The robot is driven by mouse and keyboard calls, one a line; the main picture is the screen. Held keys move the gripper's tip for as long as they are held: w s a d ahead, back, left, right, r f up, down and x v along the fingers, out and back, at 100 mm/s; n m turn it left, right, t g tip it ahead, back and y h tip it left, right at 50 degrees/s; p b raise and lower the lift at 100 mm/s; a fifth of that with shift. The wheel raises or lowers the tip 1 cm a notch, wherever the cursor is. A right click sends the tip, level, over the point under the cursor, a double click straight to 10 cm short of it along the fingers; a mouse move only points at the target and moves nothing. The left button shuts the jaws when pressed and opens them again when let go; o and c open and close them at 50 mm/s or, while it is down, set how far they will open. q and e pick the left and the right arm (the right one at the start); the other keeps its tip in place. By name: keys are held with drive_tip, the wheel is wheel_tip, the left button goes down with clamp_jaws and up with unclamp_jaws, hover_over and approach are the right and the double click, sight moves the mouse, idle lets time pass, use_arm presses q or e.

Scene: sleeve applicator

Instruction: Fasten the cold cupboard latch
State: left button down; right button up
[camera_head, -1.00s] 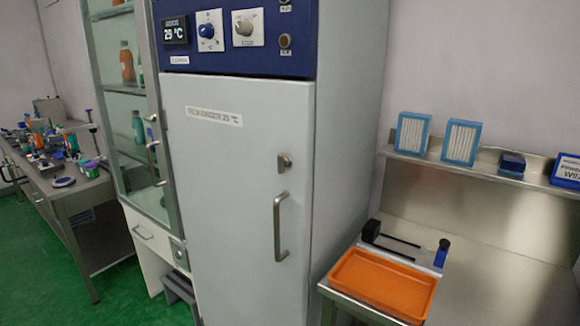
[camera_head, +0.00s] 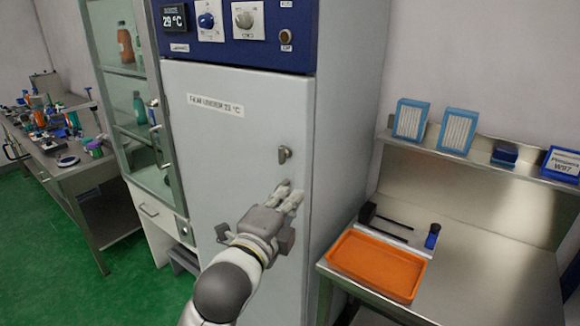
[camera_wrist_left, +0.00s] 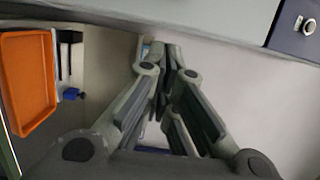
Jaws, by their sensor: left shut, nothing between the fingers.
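The cold cupboard (camera_head: 225,150) is a tall pale grey cabinet with a blue control panel, and its door looks closed. Its small metal latch (camera_head: 284,154) is on the right side of the door. Whether the latch is fastened, I cannot tell. My left gripper (camera_head: 290,190) is in front of the door, with its fingertips just below the latch and apparently apart from it. It is shut and empty, and its closed fingers also show in the left wrist view (camera_wrist_left: 168,58). The gripper and arm hide the door handle. My right gripper is not in view.
A steel bench (camera_head: 480,260) with an orange tray (camera_head: 378,265) stands right of the cupboard. Its shelf holds blue-framed filters (camera_head: 457,131) and boxes. A glass cabinet (camera_head: 125,75) and a cluttered table (camera_head: 75,175) are at the left. Green floor is free at front left.

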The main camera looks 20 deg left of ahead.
sight(282, 155)
use_arm(q)
drive_tip(key=shift+w, duration=0.1)
drive_tip(key=w+a+p, duration=0.1)
drive_tip(key=w, duration=0.2)
drive_tip(key=w+p, duration=0.2)
drive_tip(key=w, duration=0.2)
drive_tip(key=w+a+p, duration=0.1)
drive_tip(key=w, duration=0.3)
drive_tip(key=shift+a, duration=0.45)
drive_tip(key=shift+f, duration=0.1)
drive_tip(key=shift+w, duration=0.1)
drive_tip(key=shift+f+m, duration=0.15)
drive_tip(key=shift+m, duration=0.25)
drive_tip(key=shift+a+f+m, duration=0.1)
drive_tip(key=shift+f+m, duration=0.2)
drive_tip(key=shift+m, duration=0.7)
